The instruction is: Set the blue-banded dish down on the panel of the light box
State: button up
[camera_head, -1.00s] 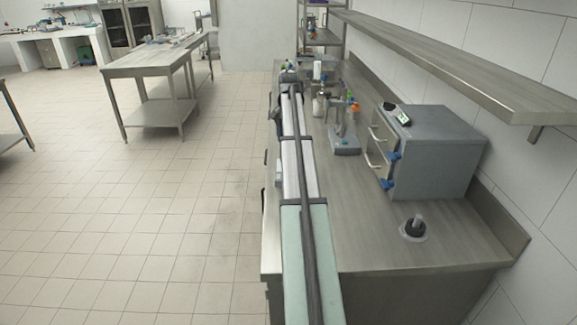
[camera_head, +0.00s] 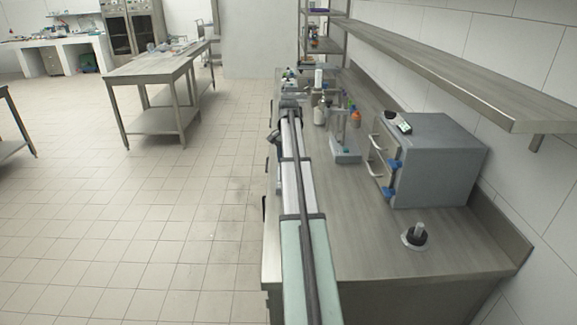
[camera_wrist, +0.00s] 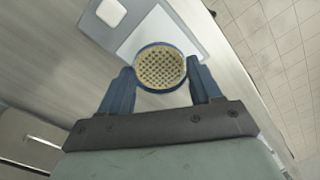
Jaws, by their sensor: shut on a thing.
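The dish (camera_wrist: 160,68) is round with a blue rim and a pale, dotted face in the wrist view. My gripper (camera_wrist: 160,72) is shut on it, one blue finger on each side. Behind the dish is the light box (camera_wrist: 134,17), a grey body with a pale panel (camera_wrist: 160,32) and a small white patch at one end. The dish overlaps the panel's near part in this view; I cannot tell whether it touches the panel or hangs above it. In the head view my arm hides the dish, and I cannot make out the light box.
A grey cabinet (camera_head: 440,165) with handles stands on the steel bench (camera_head: 375,235) to the right. A stand (camera_head: 345,150) and several bottles are right of my arm. A small black-based object (camera_head: 415,238) stands nearer. A shelf (camera_head: 440,70) overhangs the bench.

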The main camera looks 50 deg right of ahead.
jog(key=shift+f, duration=1.35)
jog(key=shift+f, duration=0.1)
jog(key=o, duration=1)
notch_tip(320, 180, up, 12)
jog(key=shift+r, duration=0.15)
